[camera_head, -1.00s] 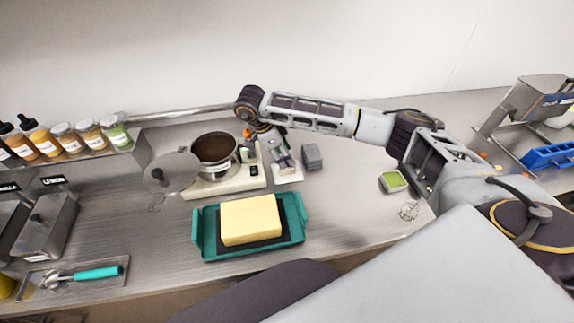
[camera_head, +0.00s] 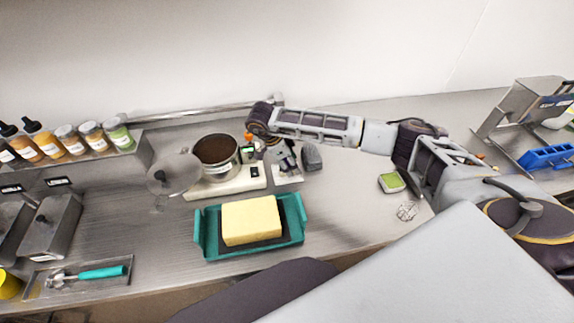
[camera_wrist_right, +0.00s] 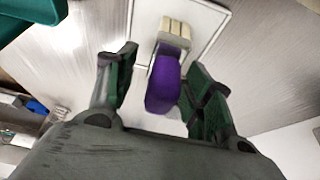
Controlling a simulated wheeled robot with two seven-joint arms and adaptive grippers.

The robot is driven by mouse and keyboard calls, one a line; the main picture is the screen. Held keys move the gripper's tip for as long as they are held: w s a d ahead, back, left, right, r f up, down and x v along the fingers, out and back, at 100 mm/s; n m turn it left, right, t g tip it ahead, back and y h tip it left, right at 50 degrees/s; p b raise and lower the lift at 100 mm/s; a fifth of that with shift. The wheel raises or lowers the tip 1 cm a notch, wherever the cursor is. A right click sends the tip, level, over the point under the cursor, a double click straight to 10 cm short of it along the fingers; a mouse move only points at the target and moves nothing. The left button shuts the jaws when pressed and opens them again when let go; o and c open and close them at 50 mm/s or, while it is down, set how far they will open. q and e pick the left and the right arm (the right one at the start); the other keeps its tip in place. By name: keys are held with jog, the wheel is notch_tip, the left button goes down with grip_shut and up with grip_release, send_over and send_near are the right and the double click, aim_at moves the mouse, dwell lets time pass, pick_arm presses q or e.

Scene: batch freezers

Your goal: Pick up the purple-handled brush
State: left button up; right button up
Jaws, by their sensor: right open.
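The brush with its purple handle (camera_wrist_right: 163,85) and cream bristles (camera_wrist_right: 174,30) lies on a white tray (camera_wrist_right: 205,12) in the right wrist view. My right gripper (camera_wrist_right: 163,68) is open, with one dark green finger on each side of the handle; I cannot tell whether either touches it. In the head view my right gripper (camera_head: 286,160) reaches down over the small white tray (camera_head: 290,178), and the brush cannot be made out there. My left gripper is not in view.
A pot (camera_head: 216,158) on a cream hot plate (camera_head: 225,186) stands left of my gripper. A teal tray (camera_head: 212,246) with a yellow block (camera_head: 250,221) is in front.

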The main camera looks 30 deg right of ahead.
jog(key=shift+d+f, duration=0.15)
jog(key=shift+f, duration=0.3)
jog(key=c, duration=1.1)
jog(key=shift+r, duration=0.2)
notch_tip(320, 180, up, 8)
jog(key=shift+b, duration=0.85)
jog(key=shift+r, duration=0.85)
